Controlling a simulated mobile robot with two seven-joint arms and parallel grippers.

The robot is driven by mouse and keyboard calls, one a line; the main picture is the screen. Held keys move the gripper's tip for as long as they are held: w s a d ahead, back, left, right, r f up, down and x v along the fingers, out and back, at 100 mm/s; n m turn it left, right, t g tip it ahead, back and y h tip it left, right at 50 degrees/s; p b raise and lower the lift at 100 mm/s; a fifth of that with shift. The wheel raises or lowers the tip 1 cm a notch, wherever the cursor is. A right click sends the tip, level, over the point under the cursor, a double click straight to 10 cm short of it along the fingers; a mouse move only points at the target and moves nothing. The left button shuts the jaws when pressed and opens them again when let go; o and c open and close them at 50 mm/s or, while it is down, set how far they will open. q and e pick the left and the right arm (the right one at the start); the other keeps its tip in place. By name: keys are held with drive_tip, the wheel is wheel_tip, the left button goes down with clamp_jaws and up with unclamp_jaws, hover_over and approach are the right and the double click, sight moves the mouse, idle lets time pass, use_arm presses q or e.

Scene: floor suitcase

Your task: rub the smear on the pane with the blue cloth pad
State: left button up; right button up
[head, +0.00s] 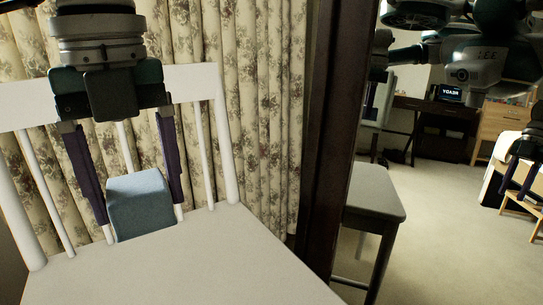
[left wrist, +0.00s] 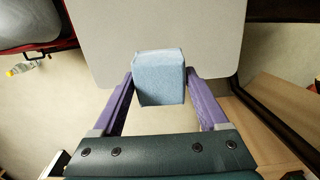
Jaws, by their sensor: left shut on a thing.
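The blue cloth pad (head: 140,205) is a light-blue block held between the purple fingers of my left gripper (head: 142,200), which points down over the chair. In the left wrist view the pad (left wrist: 160,78) also sits between the two fingertips, with the pale seat behind it. The pane (head: 430,200) looks like a mirror in a dark frame and fills the right side of the head view. It reflects a room and parts of a robot. I cannot make out a smear on it. The pad is left of the pane and apart from it. My right gripper is not directly in view.
A white chair (head: 200,255) with a slatted back stands under my left gripper. The dark upright frame (head: 335,120) lies between the chair and the glass. Flowered curtains (head: 265,110) hang behind the chair. A red and grey object (left wrist: 38,30) shows at the wrist view's upper left.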

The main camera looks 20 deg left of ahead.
use_arm(q)
drive_tip(key=shift+r, duration=0.1)
wheel_tip(320, 180, up, 17)
drive_tip(key=d+m+p, duration=0.2)
drive_tip(key=m+p, duration=1)
drive_tip(key=p, duration=0.3)
wheel_tip(320, 180, up, 13)
drive_tip(key=m+p, duration=1)
drive_tip(key=p, duration=0.1)
hover_over(148, 187)
drive_tip(key=d, duration=0.1)
drive_tip(key=s+r+m+p, duration=0.2)
drive_tip(key=r+m+p, duration=0.6)
drive_tip(key=r+p, duration=1.2)
drive_tip(key=s+d+r+m+p, duration=0.1)
drive_tip(key=s+r+m+p, duration=0.2)
drive_tip(key=r+p, duration=1.7)
drive_tip(key=s+d+r+m+p, duration=0.1)
drive_tip(key=s+r+m+p, duration=0.1)
drive_tip(key=r+m+p, duration=1)
wheel_tip(148, 187, up, 10)
drive_tip(key=p, duration=0.8)
drive_tip(key=shift+s+f+m, duration=0.2)
drive_tip(key=shift+s+m, duration=0.1)
drive_tip(key=shift+s, duration=0.05)
